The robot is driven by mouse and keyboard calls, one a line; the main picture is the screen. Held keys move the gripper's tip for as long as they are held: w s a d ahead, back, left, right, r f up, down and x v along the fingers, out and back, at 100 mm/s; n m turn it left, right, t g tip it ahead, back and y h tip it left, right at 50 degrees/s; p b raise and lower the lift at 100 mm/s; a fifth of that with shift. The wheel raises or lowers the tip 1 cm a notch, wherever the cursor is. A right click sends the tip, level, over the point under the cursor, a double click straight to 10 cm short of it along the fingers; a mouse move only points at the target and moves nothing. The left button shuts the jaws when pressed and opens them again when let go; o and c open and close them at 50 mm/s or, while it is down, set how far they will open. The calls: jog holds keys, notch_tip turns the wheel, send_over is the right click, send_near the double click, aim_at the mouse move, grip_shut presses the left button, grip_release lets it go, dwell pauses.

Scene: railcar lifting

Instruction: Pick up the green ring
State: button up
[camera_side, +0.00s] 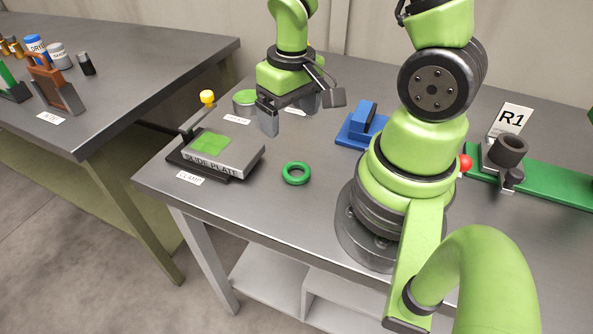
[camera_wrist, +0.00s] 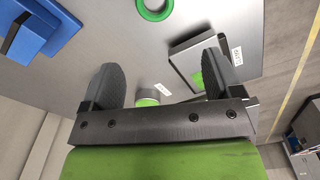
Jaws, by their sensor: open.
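The green ring (camera_side: 296,179) lies flat on the grey metal table near its front edge, right of the slide plate. In the wrist view the ring (camera_wrist: 166,10) is at the top edge, partly cut off, beyond my fingertips. My gripper (camera_side: 300,112) is above the table, behind the ring in the side view, and apart from it. In the wrist view my gripper (camera_wrist: 160,82) has its two dark fingers spread wide with nothing between them touching either one.
The slide plate (camera_side: 226,158) in its clamp stands left of the ring. A blue block (camera_side: 362,128) is behind and right. A green-topped cylinder (camera_side: 244,104) stands near my gripper. A green rail (camera_side: 540,185) lies far right. The table around the ring is clear.

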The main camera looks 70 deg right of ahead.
aim_at(293, 167)
jog(key=shift+g, duration=0.3)
jog(key=shift+s+f, duration=0.2)
jog(key=shift+f, duration=5.7)
jog(key=c, duration=1)
